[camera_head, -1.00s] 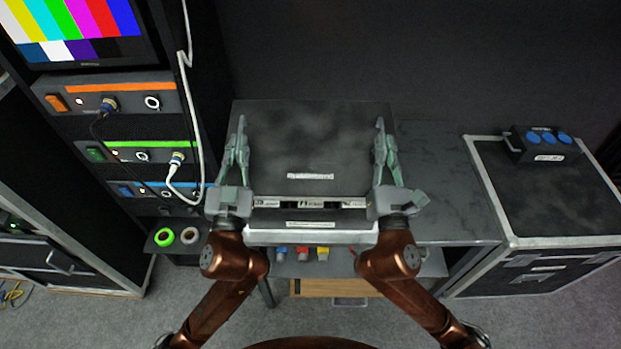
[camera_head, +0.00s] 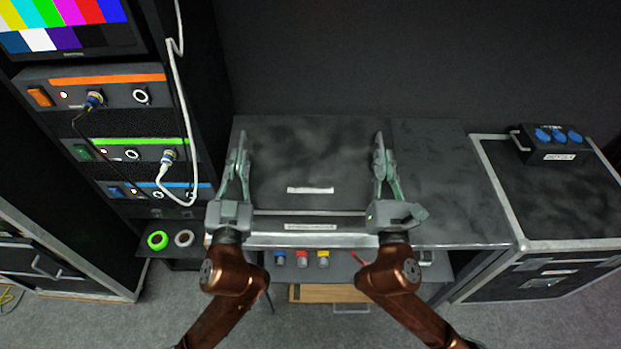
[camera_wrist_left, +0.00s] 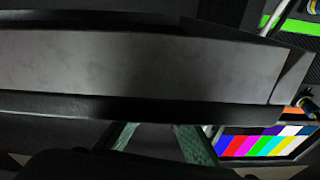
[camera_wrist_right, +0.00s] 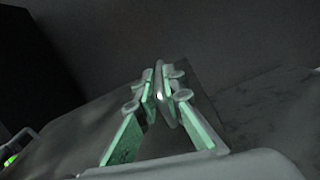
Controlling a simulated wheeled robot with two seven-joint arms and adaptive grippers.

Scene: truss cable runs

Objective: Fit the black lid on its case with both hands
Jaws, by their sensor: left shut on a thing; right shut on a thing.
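The black lid (camera_head: 310,160), a wide flat panel with a white label, lies roughly level over its case (camera_head: 312,227) on the workbench. The case's labelled front strip shows below the lid's near edge; the rest is hidden under the lid. My left gripper (camera_head: 240,145) is shut on the lid's left edge. My right gripper (camera_head: 381,145) is shut on its right edge; its closed fingertips also show in the right wrist view (camera_wrist_right: 160,90). In the left wrist view a grey panel hides the fingertips. I cannot tell whether the lid is fully seated.
The bench top (camera_head: 435,190) is bare to the right. A flight case (camera_head: 550,210) with a blue-socket box (camera_head: 555,143) stands further right. A rack (camera_head: 110,130) with a hanging white cable (camera_head: 173,90) is close on the left. Coloured connectors (camera_head: 302,260) sit on a shelf below.

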